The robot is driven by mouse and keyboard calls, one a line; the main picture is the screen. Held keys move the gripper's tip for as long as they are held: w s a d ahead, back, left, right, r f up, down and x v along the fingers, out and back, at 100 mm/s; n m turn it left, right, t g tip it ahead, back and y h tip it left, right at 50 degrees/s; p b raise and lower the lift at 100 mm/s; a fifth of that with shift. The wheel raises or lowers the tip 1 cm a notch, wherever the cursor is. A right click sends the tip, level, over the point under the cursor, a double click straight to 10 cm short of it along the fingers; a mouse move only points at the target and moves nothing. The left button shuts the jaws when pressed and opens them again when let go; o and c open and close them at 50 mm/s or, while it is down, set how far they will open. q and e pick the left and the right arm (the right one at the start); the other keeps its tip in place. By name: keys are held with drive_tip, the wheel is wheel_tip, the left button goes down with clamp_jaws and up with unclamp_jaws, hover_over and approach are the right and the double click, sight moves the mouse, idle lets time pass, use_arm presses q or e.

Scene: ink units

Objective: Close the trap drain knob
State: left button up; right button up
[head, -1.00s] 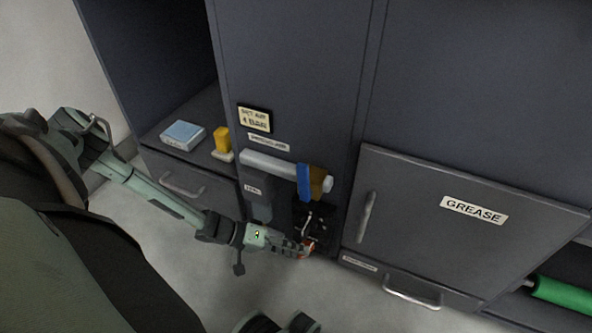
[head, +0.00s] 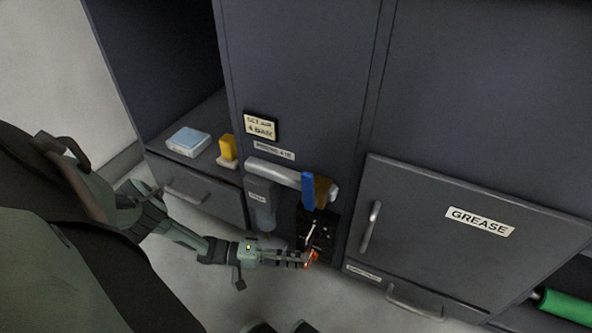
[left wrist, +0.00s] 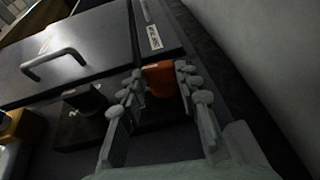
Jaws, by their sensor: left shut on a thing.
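The trap drain knob is orange-red (head: 313,257) and sits low on the cabinet front, below a dark fitting. In the left wrist view the knob (left wrist: 160,77) is between my two fingers. My left gripper (head: 308,259) reaches it from the left and is shut on it. The fingers partly hide the knob in the head view. How far the knob is turned cannot be told. My right gripper does not show.
A grey filter bowl (head: 260,203) hangs left of the dark fitting (head: 318,232), under a pale pipe (head: 268,170) with a blue lever (head: 308,190). A GREASE door (head: 450,240) is at the right. A yellow block (head: 227,147) and blue box (head: 188,140) rest on the left shelf.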

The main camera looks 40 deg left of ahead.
use_arm(q)
drive_tip(key=shift+d, duration=0.15)
drive_tip(key=o, duration=1.1)
drive_tip(key=v, duration=1.2)
